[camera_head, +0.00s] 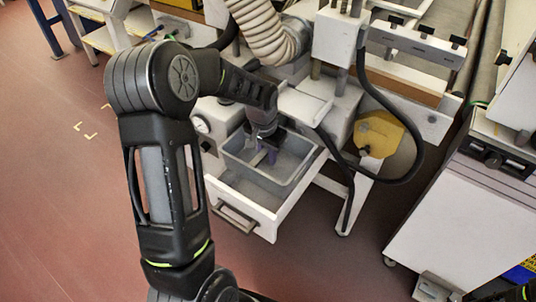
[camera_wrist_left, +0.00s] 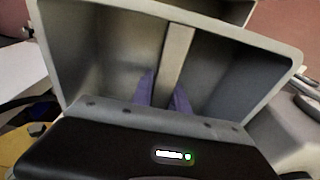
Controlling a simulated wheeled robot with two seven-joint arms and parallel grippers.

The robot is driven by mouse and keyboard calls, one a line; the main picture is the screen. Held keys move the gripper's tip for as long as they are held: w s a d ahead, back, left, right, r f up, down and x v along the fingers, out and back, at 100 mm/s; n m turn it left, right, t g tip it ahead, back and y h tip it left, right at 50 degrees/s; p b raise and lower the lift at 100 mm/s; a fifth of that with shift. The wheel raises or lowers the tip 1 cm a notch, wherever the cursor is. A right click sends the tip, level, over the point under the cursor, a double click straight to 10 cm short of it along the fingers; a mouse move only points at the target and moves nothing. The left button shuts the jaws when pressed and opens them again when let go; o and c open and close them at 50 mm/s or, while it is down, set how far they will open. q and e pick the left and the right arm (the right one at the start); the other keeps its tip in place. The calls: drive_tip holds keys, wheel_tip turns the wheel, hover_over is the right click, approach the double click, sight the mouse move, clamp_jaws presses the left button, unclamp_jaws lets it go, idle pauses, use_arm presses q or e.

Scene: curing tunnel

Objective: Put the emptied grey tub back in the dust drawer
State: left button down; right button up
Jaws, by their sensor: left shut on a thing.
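The grey tub (camera_head: 289,178) is an open box with pale walls, seen over the open white dust drawer (camera_head: 232,202). It sits within the drawer's outline, towards the back; I cannot tell whether it rests on the drawer floor or hangs above it. My left gripper (camera_head: 265,155) reaches down into the tub, its purple fingers shut on the bar across it. In the left wrist view the tub (camera_wrist_left: 95,50) looks empty, with the purple fingers (camera_wrist_left: 164,92) on either side of its middle bar.
The drawer handle (camera_head: 237,221) faces the open red floor at the front left. A black hose (camera_head: 416,150) loops right of the drawer, by a yellow part (camera_head: 380,134). A ribbed duct (camera_head: 262,28) is above. A white cabinet (camera_head: 460,215) stands at the right.

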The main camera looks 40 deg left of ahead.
use_arm(q)
drive_tip(key=shift+f+b, duration=0.5)
drive_tip(key=shift+f, duration=0.1)
drive_tip(key=c, duration=1.3)
unclamp_jaws()
